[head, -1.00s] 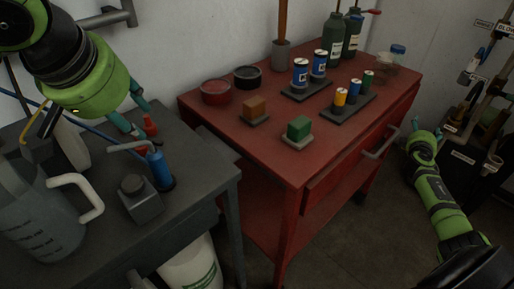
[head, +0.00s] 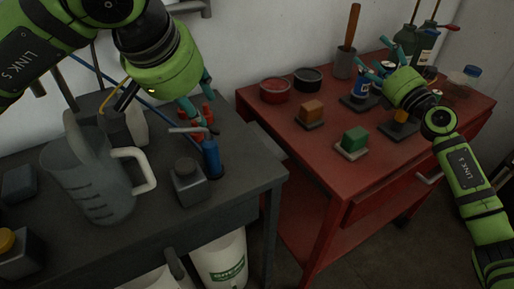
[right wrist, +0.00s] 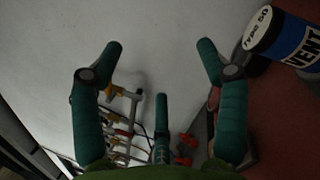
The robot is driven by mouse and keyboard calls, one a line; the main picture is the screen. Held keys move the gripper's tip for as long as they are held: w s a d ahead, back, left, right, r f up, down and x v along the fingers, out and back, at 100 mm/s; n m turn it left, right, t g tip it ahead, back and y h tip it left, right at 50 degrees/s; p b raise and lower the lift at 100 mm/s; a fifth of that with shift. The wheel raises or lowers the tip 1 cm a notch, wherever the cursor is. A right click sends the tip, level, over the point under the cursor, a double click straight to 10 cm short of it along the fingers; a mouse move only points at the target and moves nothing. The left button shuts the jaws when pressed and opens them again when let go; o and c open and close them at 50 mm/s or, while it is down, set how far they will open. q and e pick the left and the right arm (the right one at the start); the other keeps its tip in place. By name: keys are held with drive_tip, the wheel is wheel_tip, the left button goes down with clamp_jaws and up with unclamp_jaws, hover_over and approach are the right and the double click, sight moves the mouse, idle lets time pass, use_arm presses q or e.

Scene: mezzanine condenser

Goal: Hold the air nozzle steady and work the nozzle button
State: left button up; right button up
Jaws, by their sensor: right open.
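What looks like the air nozzle (head: 211,158) is a blue upright cylinder with a grey bent spout, standing near the right edge of the dark table. Red parts show at its top; which one is the button I cannot tell. My left gripper (head: 202,108) points down just above it, its teal fingers apart, close to the red parts. Contact cannot be made out. My right gripper (head: 372,72) is open and empty above the back of the red cart, near the labelled cans. In the right wrist view its spread fingers (right wrist: 160,62) have nothing between them.
A clear jug (head: 95,180) and a grey bottle (head: 189,183) stand left of the nozzle. The red cart (head: 310,170) carries an orange block (head: 312,110), a green block (head: 355,140) and red and black tubs. A labelled can (right wrist: 290,40) is close beside my right gripper.

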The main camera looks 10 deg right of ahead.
drive_tip(key=a+f+n+g+y, duration=0.1)
drive_tip(key=a+n+g+y, duration=0.3)
drive_tip(key=a, duration=0.7)
drive_tip(key=n+g+y, duration=0.4)
drive_tip(key=n+g, duration=0.8)
drive_tip(key=n, duration=0.5)
approach(217, 156)
drive_tip(key=x, duration=1.1)
drive_tip(key=shift+w+a, duration=0.1)
drive_tip(key=shift+a, duration=0.3)
drive_tip(key=c, duration=1.4)
use_arm(q)
clamp_jaws()
use_arm(e)
drive_tip(key=shift+f, duration=0.1)
